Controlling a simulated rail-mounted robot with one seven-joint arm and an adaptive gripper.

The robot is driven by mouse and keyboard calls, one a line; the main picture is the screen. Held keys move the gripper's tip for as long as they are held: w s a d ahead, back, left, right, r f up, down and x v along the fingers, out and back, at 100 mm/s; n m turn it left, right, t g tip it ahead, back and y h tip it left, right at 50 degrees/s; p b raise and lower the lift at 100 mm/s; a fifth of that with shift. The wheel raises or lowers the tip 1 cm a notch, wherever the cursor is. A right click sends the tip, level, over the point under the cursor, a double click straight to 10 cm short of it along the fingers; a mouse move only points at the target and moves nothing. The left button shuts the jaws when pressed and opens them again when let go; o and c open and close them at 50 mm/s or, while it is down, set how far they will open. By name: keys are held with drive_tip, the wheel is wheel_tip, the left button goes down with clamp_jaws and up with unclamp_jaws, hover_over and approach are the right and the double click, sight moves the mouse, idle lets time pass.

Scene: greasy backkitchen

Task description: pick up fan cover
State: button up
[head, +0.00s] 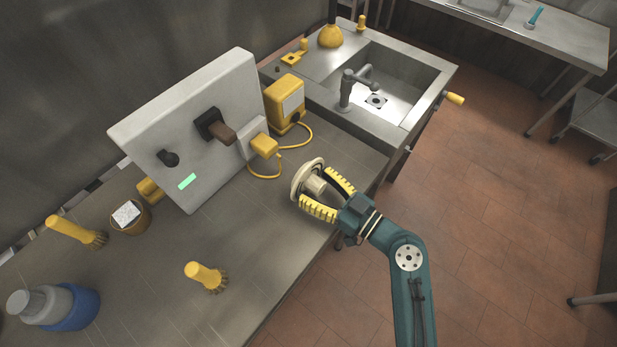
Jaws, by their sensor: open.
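The likely fan cover is a round, cream-coloured disc (304,174) with a short cylindrical hub facing my gripper. It is near the right edge of the grey counter, in front of the yellow box. My gripper (324,193) is open, with one yellow ribbed finger on each side of the hub. The fingertips reach close to the disc; I cannot tell whether they touch it. The disc looks tilted up on its edge, and its lower contact with the counter is hard to see.
A grey upright panel (190,120) with a plug and yellow cable stands behind left. A yellow box (285,103) and the sink (405,80) are behind. The counter front middle is clear.

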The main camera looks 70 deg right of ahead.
drive_tip(key=c, duration=1.3)
